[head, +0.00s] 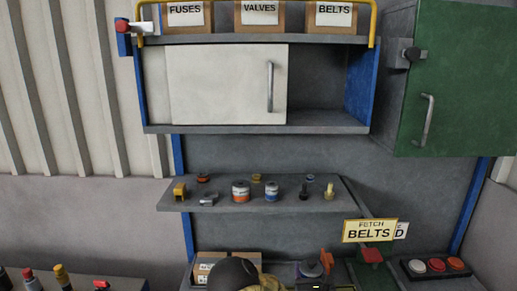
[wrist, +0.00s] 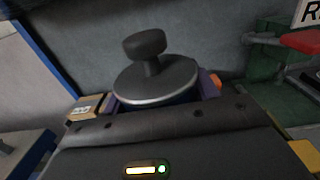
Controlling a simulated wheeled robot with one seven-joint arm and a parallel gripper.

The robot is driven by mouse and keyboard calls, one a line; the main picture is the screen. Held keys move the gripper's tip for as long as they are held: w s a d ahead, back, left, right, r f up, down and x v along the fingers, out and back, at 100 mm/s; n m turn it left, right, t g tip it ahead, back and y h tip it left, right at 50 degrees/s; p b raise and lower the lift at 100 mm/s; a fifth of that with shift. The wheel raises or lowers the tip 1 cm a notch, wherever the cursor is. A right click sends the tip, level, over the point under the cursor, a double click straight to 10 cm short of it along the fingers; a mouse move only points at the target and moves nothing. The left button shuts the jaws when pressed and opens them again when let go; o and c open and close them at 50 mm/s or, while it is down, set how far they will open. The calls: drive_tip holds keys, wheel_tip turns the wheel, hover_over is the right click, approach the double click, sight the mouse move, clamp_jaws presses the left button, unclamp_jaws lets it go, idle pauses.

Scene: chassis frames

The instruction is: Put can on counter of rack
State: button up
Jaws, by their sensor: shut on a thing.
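My gripper (wrist: 160,98) is shut on a can (wrist: 154,78), which shows as a dark round top with a black knob and a bit of blue below its rim. The jaws sit on either side of it. In the head view the can (head: 310,269) is low in the picture, partly hidden by my gripper and arm. The rack's counter (head: 280,268) lies around and behind it. I cannot tell whether the can touches the counter.
A shelf (head: 335,205) above holds several small items, including two cans (head: 241,191). A cardboard box (head: 205,268) stands left on the counter. A red-topped item (head: 371,255) and a button panel (head: 435,267) are at the right. A green cabinet door (head: 455,90) hangs open above.

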drive_tip(key=s+f, duration=0.2)
drive_tip(key=s, duration=0.1)
drive_tip(key=shift+s+a+f+b, duration=0.2)
drive_tip(key=shift+f+b, duration=0.05)
drive_tip(key=shift+b, duration=0.05)
drive_tip(key=shift+s+a+r, duration=0.2)
drive_tip(key=shift+w+d, duration=0.1)
drive_tip(key=shift+d, duration=0.1)
drive_tip(key=shift+a, duration=0.2)
drive_tip(key=shift+s, duration=0.2)
drive_tip(key=shift+d, duration=0.15)
